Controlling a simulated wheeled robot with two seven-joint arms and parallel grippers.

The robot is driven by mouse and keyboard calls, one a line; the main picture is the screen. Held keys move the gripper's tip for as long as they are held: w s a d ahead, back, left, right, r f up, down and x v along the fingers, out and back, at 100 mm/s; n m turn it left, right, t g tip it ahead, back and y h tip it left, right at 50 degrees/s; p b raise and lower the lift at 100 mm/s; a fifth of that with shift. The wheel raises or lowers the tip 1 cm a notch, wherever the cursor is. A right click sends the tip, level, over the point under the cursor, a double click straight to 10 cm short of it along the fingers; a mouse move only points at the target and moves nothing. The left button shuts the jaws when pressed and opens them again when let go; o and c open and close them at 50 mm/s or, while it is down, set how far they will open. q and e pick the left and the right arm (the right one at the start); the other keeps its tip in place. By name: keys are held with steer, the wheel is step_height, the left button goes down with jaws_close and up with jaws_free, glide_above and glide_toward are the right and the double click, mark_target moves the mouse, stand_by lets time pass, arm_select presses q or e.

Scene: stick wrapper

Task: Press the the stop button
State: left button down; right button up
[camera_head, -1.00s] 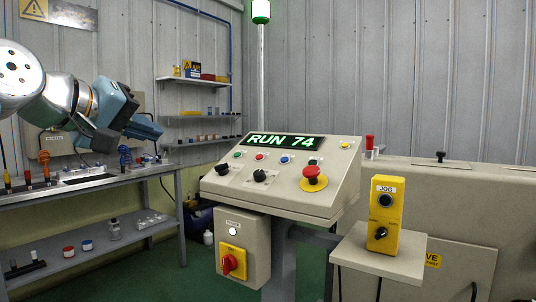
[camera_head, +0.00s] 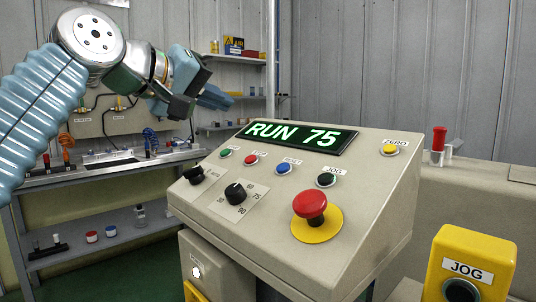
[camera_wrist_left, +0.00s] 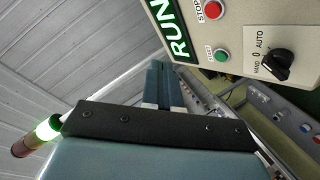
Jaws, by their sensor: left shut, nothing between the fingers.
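The stop button (camera_head: 250,160) is a small red button in the upper row of the sloped beige control panel (camera_head: 375,195). In the left wrist view, the red button marked STOP (camera_wrist_left: 213,10) shows at the top right, beside the green button (camera_wrist_left: 221,55). A larger red mushroom button (camera_head: 310,205) on a yellow disc sits lower right on the panel. My left gripper (camera_head: 216,98) is shut and empty, up and left of the panel and apart from it. Its closed fingers (camera_wrist_left: 165,85) show in the left wrist view. My right gripper is not in view.
The lit display (camera_head: 297,136) reads RUN 75. Blue, black and yellow buttons and two black knobs share the panel. A yellow JOG box (camera_head: 468,262) stands at the lower right. A workbench (camera_head: 100,175) is at the left, behind my left arm.

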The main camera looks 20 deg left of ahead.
mark_target(251, 159)
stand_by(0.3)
arm_select(q)
steer(key=w+f, duration=0.1)
steer(key=f, duration=0.1)
steer(key=w+d+f+b, duration=0.1)
steer(key=f, duration=0.1)
steer(key=w+f, duration=0.1)
steer(key=f, duration=0.2)
steer(key=shift+d, duration=0.15)
steer(key=shift+w+d+f+b, duration=0.15)
steer(key=shift+w+f+b, duration=0.2)
steer(key=shift+f, duration=0.15)
stand_by(1.7)
steer(key=shift+w+f, duration=0.15)
steer(key=shift+f, duration=0.05)
steer(key=shift+w+d+f+b, duration=0.1)
steer(key=shift+w+f+b, duration=0.05)
steer(key=shift+f+b, duration=0.25)
stand_by(0.6)
steer(key=shift+r, duration=0.1)
steer(key=shift+s+r+p, duration=0.35)
steer(key=shift+r+p, duration=0.25)
steer(key=shift+r, duration=0.05)
